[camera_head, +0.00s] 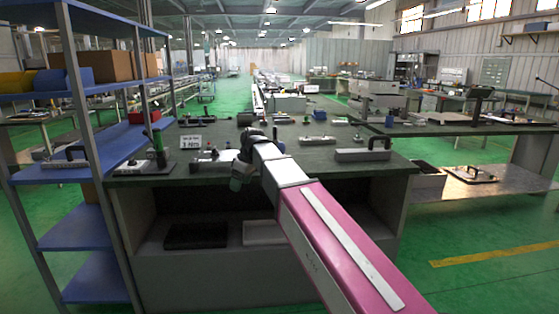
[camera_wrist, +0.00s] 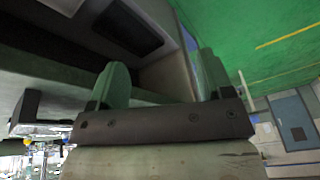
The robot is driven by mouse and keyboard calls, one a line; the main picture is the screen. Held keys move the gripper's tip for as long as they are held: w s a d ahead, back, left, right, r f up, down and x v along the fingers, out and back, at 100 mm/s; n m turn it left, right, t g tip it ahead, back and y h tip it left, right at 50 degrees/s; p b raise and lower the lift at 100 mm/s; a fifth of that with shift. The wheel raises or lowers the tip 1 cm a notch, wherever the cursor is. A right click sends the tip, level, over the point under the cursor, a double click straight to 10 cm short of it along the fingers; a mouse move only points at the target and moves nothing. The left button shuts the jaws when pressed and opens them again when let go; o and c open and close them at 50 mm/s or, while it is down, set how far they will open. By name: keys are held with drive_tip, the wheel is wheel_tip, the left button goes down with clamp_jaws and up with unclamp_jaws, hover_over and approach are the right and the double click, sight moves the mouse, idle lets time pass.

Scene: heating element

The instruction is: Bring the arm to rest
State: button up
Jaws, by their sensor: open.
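My arm (camera_head: 335,240), with a pink link, reaches from the lower right toward the front edge of the dark-topped workbench (camera_head: 335,172). My gripper (camera_head: 238,182) is at its far end, close to the bench's front edge, and is small and partly hidden by the wrist in the head view. In the wrist view my gripper (camera_wrist: 160,80) shows two greenish fingers standing apart, with nothing held between them. The wrist view is turned, with bench panels and green floor beyond the fingers. Whether the gripper touches the bench cannot be told.
A blue-shelved rack (camera_head: 80,170) stands close on the left. On the bench are a handled grey block (camera_head: 362,154), a sign (camera_head: 190,142) and a device with a green-topped post (camera_head: 158,150). A black tray (camera_head: 196,236) lies on the lower shelf. Green floor (camera_head: 480,280) is clear at right.

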drive_tip(key=s+d+f+m+h, duration=0.3)
drive_tip(key=d+f+m, duration=0.5)
drive_tip(key=d+f, duration=1.1)
drive_tip(key=s+d+f+m, duration=0.6)
drive_tip(key=s+d+f, duration=0.5)
drive_tip(key=d, duration=0.3)
drive_tip(key=shift+d+f, duration=0.2)
drive_tip(key=shift+f, duration=0.35)
